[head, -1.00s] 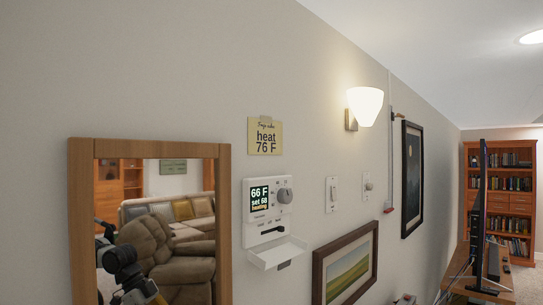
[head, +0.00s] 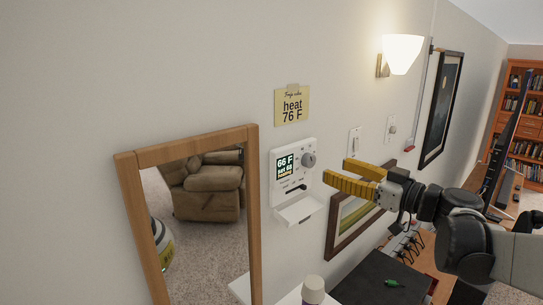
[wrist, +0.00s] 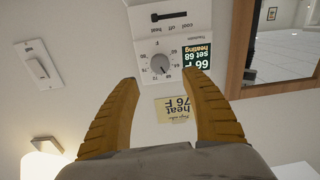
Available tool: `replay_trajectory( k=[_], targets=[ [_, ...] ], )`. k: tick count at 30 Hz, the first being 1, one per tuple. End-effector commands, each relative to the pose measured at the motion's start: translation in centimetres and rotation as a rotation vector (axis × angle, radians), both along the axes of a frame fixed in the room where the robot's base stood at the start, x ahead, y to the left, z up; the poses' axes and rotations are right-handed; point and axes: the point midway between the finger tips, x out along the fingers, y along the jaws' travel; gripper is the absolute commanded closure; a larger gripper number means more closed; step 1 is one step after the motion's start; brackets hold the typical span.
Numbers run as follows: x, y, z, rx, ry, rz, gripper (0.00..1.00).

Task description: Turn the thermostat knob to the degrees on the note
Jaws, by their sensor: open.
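The white thermostat (head: 284,194) is on the wall, with a grey round knob (head: 309,160) beside a dark display (head: 285,167) reading 66 F, set 68, heating. The yellow note (head: 292,105) above it says heat 76 F. In the wrist view, which is upside down, the knob (wrist: 160,64) has a numbered scale around it, and the note (wrist: 175,110) shows between my fingers. My gripper (head: 336,171) is open and empty. Its yellow fingers point at the knob from the right, apart from it.
A wood-framed mirror (head: 126,180) hangs left of the thermostat. A fold-down cover (head: 299,211) juts out below it. Light switches (head: 355,142), a lit wall lamp (head: 402,52) and a framed picture (head: 337,237) are to the right. A white-capped bottle (head: 313,290) stands below.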

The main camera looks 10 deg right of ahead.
Motion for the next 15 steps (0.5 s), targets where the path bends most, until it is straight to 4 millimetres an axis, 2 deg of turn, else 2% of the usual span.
replay_trajectory(
  k=[7, 15],
  targets=[
    [4.3, 2.8, 0.0, 0.000, 0.002, 0.005, 0.45],
    [6.6, 4.2, 0.0, 0.000, 0.002, 0.002, 0.45]
  ],
)
